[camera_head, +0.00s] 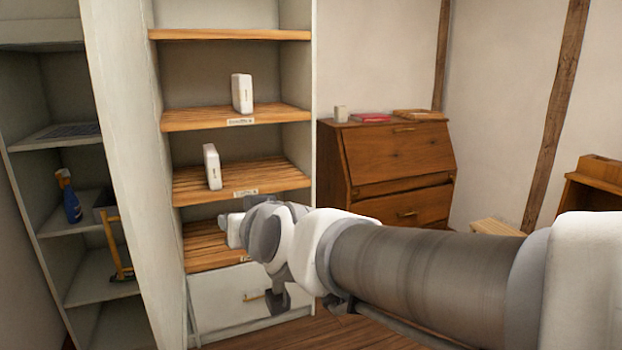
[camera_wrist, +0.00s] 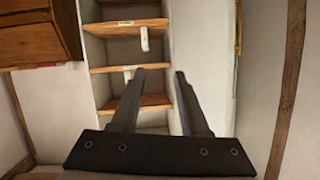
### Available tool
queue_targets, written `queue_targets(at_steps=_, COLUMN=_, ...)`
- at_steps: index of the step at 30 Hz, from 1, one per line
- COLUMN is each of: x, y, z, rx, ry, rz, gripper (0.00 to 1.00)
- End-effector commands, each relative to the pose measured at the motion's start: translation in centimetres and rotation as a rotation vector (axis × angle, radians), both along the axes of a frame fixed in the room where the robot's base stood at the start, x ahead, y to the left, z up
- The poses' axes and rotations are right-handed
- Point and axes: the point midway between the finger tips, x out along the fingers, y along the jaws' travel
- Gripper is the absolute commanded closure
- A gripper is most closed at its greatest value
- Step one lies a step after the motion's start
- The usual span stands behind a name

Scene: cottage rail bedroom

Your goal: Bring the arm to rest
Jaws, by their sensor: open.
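My arm reaches from the right toward the tall shelf unit (camera_head: 297,80) in the head view. My gripper (camera_head: 226,216) is at its far end, in front of the lower shelf boards. In the wrist view my gripper (camera_wrist: 158,85) has its two dark fingers apart, with no object held between them. The wrist view shows the shelf unit upside down beyond the fingers. A white box-like item (camera_head: 242,93) stands on an upper board, and another white item (camera_head: 212,167) stands on the board below. A white patch beside the gripper is partly hidden, and I cannot tell what it is.
A wooden bureau (camera_head: 398,160) with small items on top stands right of the shelf. A grey-green shelf at left holds a blue spray bottle (camera_head: 68,196) and a yellow-handled thing (camera_head: 117,245). A drawer (camera_head: 220,300) is under the boards. Wooden furniture (camera_head: 598,180) stands far right.

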Motion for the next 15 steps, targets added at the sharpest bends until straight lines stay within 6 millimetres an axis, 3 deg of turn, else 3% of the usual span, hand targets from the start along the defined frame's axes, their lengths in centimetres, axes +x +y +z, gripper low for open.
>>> queue_targets(at_steps=1, x=-0.8, y=-2.8, z=-0.7, rx=-0.035, ry=0.044, rz=-0.021, gripper=0.55)
queue_targets(at_steps=8, x=-7.0, y=-14.0, z=-6.0, rx=-0.189, ry=0.319, rz=-0.145, gripper=0.55)
queue_targets(at_steps=15, x=-16.4, y=-23.9, z=-11.2, rx=-0.292, ry=0.628, rz=-0.351, gripper=0.55)
